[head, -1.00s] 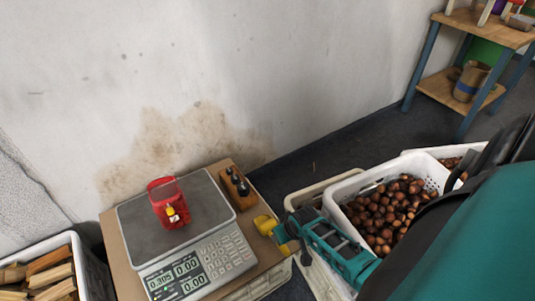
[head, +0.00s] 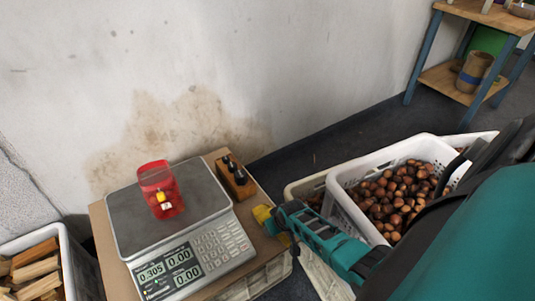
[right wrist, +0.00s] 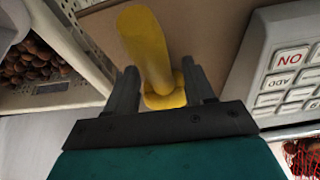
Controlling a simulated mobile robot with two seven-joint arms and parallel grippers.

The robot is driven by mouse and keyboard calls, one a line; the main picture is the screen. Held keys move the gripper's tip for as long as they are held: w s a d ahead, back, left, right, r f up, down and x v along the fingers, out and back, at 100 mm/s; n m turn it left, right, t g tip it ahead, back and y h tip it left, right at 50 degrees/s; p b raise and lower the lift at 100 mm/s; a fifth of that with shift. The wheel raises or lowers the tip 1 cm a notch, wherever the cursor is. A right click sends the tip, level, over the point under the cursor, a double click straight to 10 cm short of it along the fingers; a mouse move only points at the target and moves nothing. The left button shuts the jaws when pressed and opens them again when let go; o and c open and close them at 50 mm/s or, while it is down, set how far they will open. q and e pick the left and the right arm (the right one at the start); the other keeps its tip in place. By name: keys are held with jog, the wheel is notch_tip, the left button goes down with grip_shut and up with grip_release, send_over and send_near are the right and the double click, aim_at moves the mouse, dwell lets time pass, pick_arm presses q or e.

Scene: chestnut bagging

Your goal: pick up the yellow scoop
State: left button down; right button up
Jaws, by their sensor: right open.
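The yellow scoop (head: 262,213) lies at the right edge of the cardboard-coloured top beside the scale, its near part hidden by my right gripper. My right gripper (head: 277,216) is at the scoop. In the right wrist view the scoop (right wrist: 146,50) runs between the two dark fingers of the gripper (right wrist: 163,88), which stand apart on either side of it. I cannot tell whether a finger touches it. My left gripper is not in view.
A scale (head: 122,222) stands left of the scoop, with a red bag (head: 166,200) on it. A wooden block with dark bottles (head: 235,178) stands behind. White crates of chestnuts (head: 347,205) are to the right. A crate of wood (head: 72,262) is at the lower left.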

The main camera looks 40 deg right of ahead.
grip_shut()
dwell(0.5)
jog(key=shift+r, duration=0.1)
